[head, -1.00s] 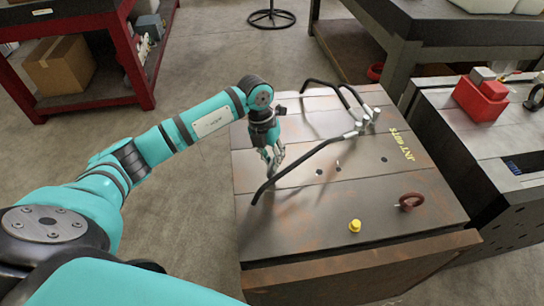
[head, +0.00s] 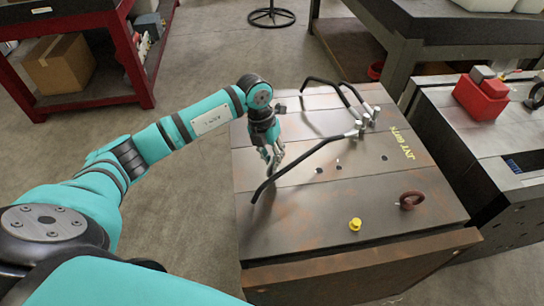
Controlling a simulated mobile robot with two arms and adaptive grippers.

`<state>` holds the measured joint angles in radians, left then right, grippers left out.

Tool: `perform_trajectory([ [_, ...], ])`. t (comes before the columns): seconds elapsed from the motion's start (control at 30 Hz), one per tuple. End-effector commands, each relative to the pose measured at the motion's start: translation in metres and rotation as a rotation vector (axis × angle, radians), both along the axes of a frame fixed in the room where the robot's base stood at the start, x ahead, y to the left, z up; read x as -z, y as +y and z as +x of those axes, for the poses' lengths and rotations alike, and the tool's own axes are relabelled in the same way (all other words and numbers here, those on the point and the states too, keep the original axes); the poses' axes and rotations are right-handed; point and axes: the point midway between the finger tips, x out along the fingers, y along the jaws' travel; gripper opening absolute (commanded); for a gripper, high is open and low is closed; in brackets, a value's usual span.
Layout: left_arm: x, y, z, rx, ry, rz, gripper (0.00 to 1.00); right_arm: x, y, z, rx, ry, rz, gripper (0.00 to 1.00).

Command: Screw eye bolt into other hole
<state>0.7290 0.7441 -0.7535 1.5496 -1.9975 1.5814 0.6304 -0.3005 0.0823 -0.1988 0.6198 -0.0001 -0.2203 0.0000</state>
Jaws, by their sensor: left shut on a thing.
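A dark red eye bolt (head: 411,200) stands on the right front part of the steel mould base (head: 300,222). My left gripper (head: 271,163) points down over the left part of the mould base's top. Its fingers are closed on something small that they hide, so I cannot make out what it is. A black bent bar (head: 310,154) passes close by the fingertips; I cannot tell if they touch it. Small dark holes show in the top, one (head: 384,158) to the right of the gripper. My right gripper is not in view.
A yellow cap (head: 355,225) sits near the front edge of the mould base. More black bars curve up at its back. Another block with a red part (head: 482,98) stands to the right. A red shelf (head: 140,75) with a cardboard box (head: 60,72) is at the back left.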

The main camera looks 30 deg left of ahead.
Motion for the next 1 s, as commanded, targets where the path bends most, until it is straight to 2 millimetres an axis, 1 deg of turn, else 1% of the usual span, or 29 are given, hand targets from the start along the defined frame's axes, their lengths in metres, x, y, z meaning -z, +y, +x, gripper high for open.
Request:
perform_trajectory([
  [1.0,0.0071,0.0003,0.0002,0.0,-0.001,0.0,0.0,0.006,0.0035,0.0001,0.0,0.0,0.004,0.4],
])
